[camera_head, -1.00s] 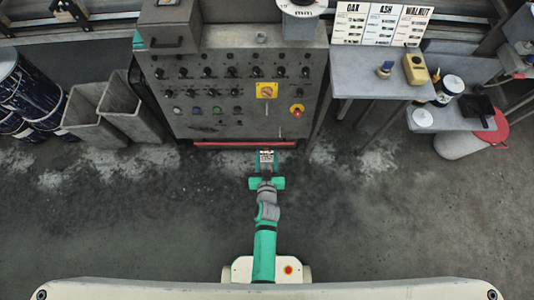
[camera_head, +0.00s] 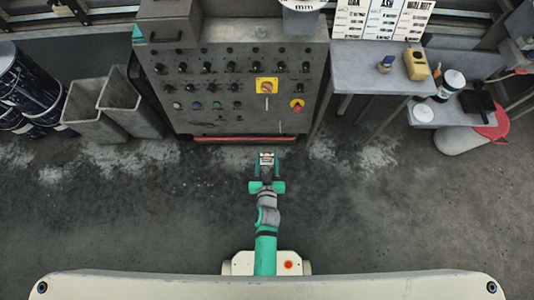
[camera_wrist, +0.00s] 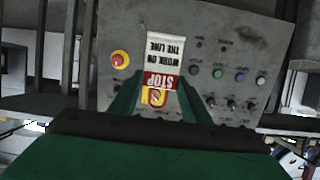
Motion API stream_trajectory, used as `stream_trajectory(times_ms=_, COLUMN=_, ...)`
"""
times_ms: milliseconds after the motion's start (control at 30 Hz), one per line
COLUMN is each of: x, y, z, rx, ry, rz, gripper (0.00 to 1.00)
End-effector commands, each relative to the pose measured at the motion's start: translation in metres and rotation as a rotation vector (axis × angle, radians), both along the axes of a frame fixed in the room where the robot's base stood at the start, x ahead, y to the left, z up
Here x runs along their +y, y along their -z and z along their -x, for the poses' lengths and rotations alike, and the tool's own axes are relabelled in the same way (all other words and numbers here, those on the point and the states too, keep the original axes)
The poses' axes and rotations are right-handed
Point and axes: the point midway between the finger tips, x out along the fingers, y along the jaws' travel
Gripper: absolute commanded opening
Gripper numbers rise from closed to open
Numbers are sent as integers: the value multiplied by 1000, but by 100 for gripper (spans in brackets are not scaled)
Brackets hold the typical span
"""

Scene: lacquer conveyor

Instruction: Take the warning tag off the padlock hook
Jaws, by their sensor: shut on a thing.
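The warning tag is a white card with a red STOP band. In the wrist view the tag (camera_wrist: 164,58) stands upside down between the finger ends of my gripper (camera_wrist: 155,100), which is shut on it. In the head view the tag (camera_head: 267,158) shows at the tip of my gripper (camera_head: 266,166), out over the floor in front of the control panel. The yellow switch plate (camera_head: 266,86) on the panel is apart from the tag, with no tag hanging on it. A padlock hook cannot be made out at this size.
The grey control panel (camera_head: 215,110) with knobs and a red stop button (camera_head: 297,104) stands ahead. A grey side table (camera_head: 375,70) with a yellow device (camera_head: 416,65) is at right. Bins (camera_head: 130,103) and drums (camera_head: 25,90) are at left. The floor around my arm is clear.

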Motion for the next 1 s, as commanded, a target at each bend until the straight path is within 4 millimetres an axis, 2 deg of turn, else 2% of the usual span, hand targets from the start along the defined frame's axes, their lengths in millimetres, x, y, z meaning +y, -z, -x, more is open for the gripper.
stream_trajectory(times_ms=533, x=0, y=0, z=18, rx=0, ry=-1, rz=1, gripper=21)
stream_trajectory(times_ms=1000, x=0, y=-1, z=18, rx=-1, ry=0, rz=0, gripper=21)
